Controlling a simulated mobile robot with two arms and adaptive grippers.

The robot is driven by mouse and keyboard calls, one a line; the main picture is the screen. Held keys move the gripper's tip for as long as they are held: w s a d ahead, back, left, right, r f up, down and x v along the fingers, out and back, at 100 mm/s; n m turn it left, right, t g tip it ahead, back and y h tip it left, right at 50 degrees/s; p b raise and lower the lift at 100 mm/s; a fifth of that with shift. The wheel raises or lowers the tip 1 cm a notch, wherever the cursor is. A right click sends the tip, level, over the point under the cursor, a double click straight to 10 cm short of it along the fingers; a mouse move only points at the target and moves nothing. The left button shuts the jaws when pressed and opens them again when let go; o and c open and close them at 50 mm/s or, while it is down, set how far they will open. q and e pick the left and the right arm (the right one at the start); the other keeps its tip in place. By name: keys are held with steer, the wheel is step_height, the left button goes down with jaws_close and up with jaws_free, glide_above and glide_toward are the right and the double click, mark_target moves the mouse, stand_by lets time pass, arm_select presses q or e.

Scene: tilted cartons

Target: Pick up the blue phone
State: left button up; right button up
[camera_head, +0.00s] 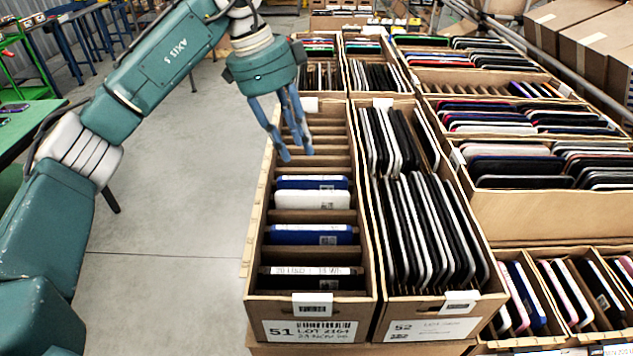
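Two blue phones stand in the slotted carton 51 (257,215): one farther back (300,183), behind a white phone (305,200), and one nearer the front (298,235). Each has a pale label on its right part. A dark phone with a white strip (300,280) stands in the front of the same carton. My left gripper (296,154) hangs fingers down over the back part of carton 51, above and beyond the blue phones. Its blue fingers are apart with nothing between them. My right gripper is not in view.
Carton 52 (418,305), packed with upright phones, adjoins carton 51 on the right. More phone cartons (540,215) fill the right side and back. Open concrete floor (190,220) lies left of carton 51. A green table (25,135) stands at the far left.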

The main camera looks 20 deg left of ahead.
mark_target(311, 179)
arm_select(q)
steer(key=p+x, duration=0.3)
steer(key=x, duration=0.5)
steer(key=shift+d+f+p, duration=0.1)
steer(key=shift+f+p, duration=0.05)
steer(key=shift+p, duration=0.15)
steer(key=shift+d+f, duration=0.15)
steer(key=shift+f, duration=0.35)
jaws_close()
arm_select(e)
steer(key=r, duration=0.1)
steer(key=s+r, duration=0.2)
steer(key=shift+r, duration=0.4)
